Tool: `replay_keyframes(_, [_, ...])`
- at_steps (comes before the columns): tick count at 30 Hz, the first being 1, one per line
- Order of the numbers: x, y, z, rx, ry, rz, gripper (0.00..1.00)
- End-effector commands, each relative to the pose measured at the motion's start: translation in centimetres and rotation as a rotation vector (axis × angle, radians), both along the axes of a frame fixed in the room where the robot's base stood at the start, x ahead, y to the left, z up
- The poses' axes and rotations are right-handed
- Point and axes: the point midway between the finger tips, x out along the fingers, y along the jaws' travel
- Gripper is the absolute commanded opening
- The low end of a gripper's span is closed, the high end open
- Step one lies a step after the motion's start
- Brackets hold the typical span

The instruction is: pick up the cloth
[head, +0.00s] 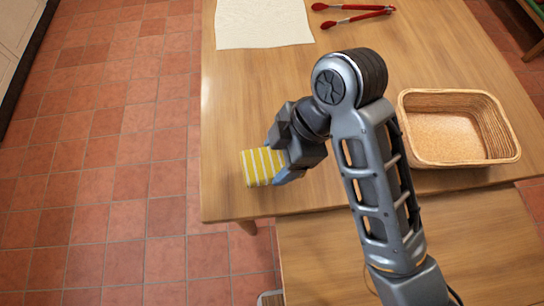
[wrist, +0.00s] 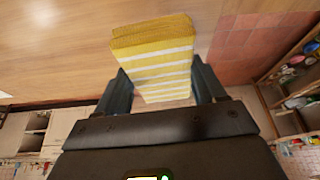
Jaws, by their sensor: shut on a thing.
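The cloth (head: 261,167) is a folded block with yellow and white stripes, at the front left corner of the wooden table. My gripper (head: 278,162) is shut on it, with one finger on each side. In the wrist view the cloth (wrist: 152,56) sticks out beyond the fingers of my gripper (wrist: 160,85).
The wooden table (head: 228,110) has a wicker basket (head: 405,155) at the right. A white sheet (head: 262,22) lies at the back left, and red-handled tongs (head: 358,17) lie at the back.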

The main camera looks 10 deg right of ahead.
Motion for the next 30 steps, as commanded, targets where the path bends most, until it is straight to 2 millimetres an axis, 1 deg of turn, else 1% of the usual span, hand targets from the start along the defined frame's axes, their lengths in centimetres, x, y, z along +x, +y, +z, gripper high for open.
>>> replay_keyframes(1, [-0.4, -0.9, 1.7, 0.002, 0.003, -0.004, 0.4])
replay_keyframes(14, [-2.3, -7.6, 5.7, 0.001, 0.003, -0.001, 0.4])
replay_keyframes(16, [-2.4, -8.0, 5.5, 0.001, 0.001, 0.005, 0.4])
replay_keyframes(24, [-2.7, -9.3, 6.1, 0.001, 0.001, 0.004, 0.4])
replay_keyframes(30, [-2.8, -9.8, 6.4, 0.0, 0.001, 0.001, 0.4])
